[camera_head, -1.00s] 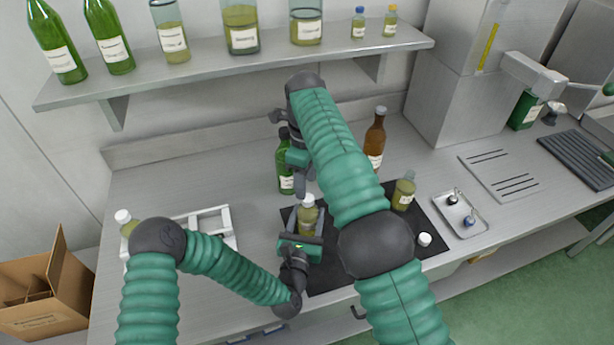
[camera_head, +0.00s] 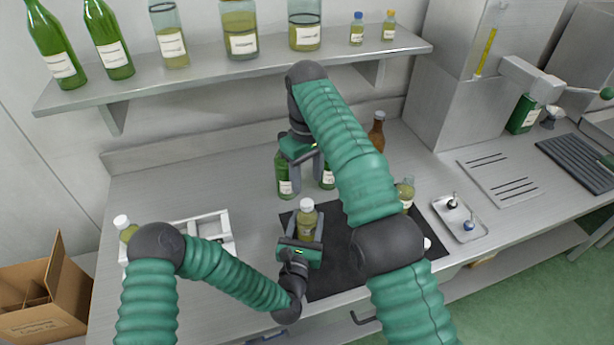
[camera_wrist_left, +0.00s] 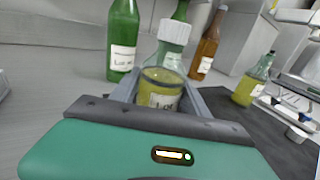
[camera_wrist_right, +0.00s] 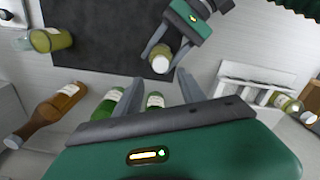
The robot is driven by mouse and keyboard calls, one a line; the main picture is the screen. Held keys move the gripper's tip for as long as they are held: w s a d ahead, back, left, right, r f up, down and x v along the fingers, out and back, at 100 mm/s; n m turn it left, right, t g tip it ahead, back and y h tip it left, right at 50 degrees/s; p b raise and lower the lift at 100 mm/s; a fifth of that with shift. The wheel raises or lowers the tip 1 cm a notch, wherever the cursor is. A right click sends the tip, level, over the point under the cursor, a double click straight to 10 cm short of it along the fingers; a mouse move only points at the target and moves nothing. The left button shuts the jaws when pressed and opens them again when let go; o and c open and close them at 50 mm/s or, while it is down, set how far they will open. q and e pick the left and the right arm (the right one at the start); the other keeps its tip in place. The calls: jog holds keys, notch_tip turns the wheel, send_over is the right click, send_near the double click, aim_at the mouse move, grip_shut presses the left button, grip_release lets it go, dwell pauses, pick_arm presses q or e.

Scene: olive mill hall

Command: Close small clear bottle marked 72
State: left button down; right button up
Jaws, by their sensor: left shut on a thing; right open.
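My left gripper (camera_head: 303,230) is shut on a small clear bottle (camera_wrist_left: 162,88) of yellow-green oil, upright at the dark mat's left part. A white cap (camera_wrist_left: 175,31) is on its top; I cannot tell how tight it sits. Its label number is unreadable. My right gripper (camera_head: 305,182) is open and empty, behind the held bottle, pointing down near two green bottles. In the right wrist view, its fingers (camera_wrist_right: 158,88) are apart, with the held bottle's cap (camera_wrist_right: 184,49) beyond them. A second clear oil bottle (camera_wrist_left: 249,85) stands on the mat's right, apparently uncapped.
A loose white cap (camera_head: 427,243) lies by my right arm. Green bottles (camera_head: 283,178) and a brown bottle (camera_head: 377,133) stand behind the mat (camera_head: 340,270). A white rack (camera_head: 226,238) is left, a metal tray (camera_head: 440,206) right. A shelf (camera_head: 270,64) hangs above.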

aim_at(307, 202)
dwell(0.3)
notch_tip(307, 202, down, 8)
jog(key=shift+s+f, duration=0.1)
dwell(0.4)
grip_shut()
dwell(0.3)
jog(key=shift+o, duration=0.7)
grip_release()
